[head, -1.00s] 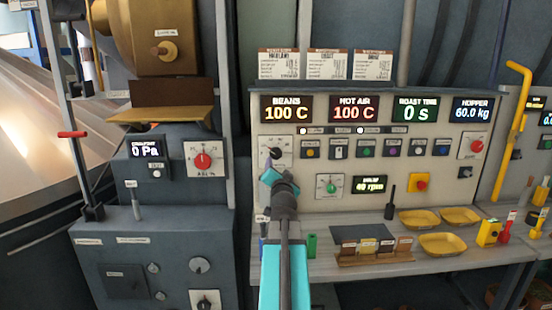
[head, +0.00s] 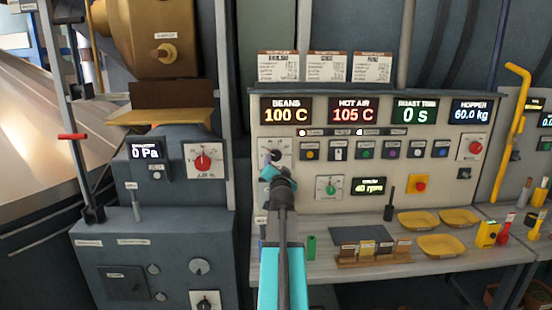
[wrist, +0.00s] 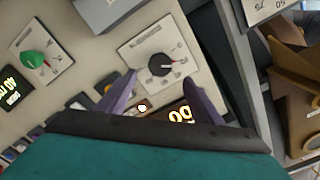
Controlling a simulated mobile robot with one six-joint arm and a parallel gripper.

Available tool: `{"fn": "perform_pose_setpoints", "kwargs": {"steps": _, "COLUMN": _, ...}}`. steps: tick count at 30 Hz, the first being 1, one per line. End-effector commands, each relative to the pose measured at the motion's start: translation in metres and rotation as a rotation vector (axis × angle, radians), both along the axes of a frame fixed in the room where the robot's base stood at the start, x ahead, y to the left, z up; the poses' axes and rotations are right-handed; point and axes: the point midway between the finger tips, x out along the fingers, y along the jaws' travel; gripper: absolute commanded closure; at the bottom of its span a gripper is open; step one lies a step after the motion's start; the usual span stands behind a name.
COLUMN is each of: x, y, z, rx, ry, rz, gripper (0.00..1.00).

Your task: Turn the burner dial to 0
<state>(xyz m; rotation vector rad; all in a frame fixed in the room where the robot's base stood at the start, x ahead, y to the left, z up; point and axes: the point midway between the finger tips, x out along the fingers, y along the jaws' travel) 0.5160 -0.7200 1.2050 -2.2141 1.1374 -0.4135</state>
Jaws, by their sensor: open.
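The black knob (wrist: 160,65) is between and just ahead of the fingertips of my gripper (wrist: 160,78) in the wrist view. The purple fingers are apart, one on each side; I cannot tell whether they touch it. The scale marks are too small to read. In the head view the knob (head: 275,156) is left on the panel, just above my gripper (head: 270,169), its plate partly hidden.
The control panel (head: 468,190) shows "BEANS 100 C" and "HOT AIR 105 C". A green dial (head: 329,187) is right of my gripper, with a row of buttons above it. Yellow trays (head: 443,245) and a green cylinder (head: 311,246) stand on the bench below.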

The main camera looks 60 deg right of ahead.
Motion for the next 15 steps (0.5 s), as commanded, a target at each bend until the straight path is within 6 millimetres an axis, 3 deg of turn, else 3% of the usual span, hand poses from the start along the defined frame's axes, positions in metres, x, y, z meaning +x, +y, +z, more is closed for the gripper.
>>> {"fn": "perform_pose_setpoints", "kwargs": {"steps": 15, "x": 0.027, "y": -0.039, "z": 0.001, "rx": 0.000, "ry": 0.000, "rz": -0.001, "gripper": 0.40}}
